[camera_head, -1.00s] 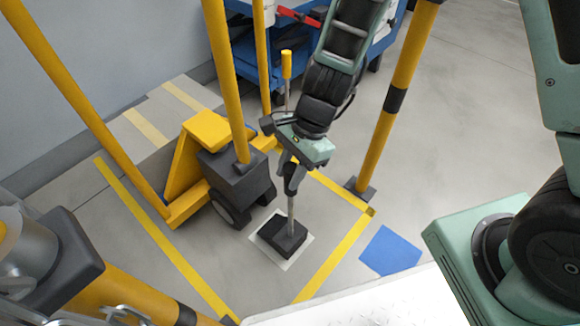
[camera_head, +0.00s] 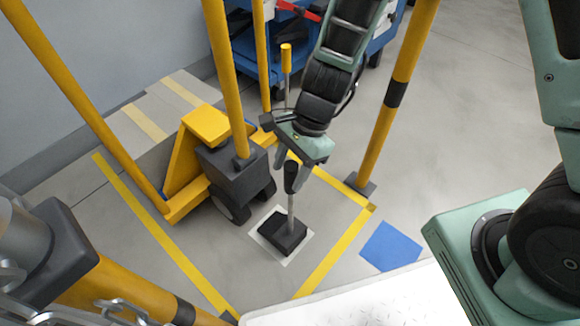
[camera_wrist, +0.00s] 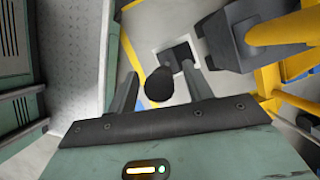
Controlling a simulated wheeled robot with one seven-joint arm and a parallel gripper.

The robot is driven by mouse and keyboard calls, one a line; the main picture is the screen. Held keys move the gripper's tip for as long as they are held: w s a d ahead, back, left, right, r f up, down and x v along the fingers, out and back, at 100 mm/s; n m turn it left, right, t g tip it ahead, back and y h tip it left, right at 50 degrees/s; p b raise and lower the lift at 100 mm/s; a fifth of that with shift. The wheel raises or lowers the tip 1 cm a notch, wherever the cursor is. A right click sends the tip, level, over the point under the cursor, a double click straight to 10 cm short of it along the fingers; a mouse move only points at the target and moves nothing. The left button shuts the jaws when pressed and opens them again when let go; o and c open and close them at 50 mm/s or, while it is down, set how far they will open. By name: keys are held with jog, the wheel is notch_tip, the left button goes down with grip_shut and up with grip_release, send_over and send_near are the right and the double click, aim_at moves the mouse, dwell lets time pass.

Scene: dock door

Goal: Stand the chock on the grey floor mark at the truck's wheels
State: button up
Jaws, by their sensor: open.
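The chock (camera_head: 284,237) is a dark block with an upright pale rod topped by a black grip (camera_head: 291,177). It stands on the light grey floor mark (camera_head: 281,260), whose rim shows around it. The chock shows in the wrist view too (camera_wrist: 176,55). My gripper (camera_head: 294,165) is open above the chock. In the wrist view, the round grip end lies between its spread fingers (camera_wrist: 160,72), with gaps on both sides. The yellow and dark grey truck (camera_head: 233,175) has its dark wheels (camera_head: 232,207) left of the chock.
Yellow posts (camera_head: 393,105) stand around the bay, one close to my arm's right. Yellow floor lines (camera_head: 335,252) border it. A blue floor patch (camera_head: 391,247) lies to the right. A blue cart (camera_head: 260,60) stands behind. Open floor lies at the far right.

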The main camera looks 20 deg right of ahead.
jog(key=p+v, duration=0.7)
jog(key=v, duration=0.5)
jog(key=s+r+n+t+h, duration=0.1)
jog(key=s+r+n+h, duration=0.2)
jog(key=s+r+n, duration=0.9)
jog(key=s+n, duration=0.2)
jog(key=n, duration=0.7)
jog(key=shift+s+r+t, duration=0.4)
jog(key=shift+d, duration=0.1)
notch_tip(320, 180, up, 38)
jog(key=p, duration=3.7)
jog(key=shift+f, duration=0.2)
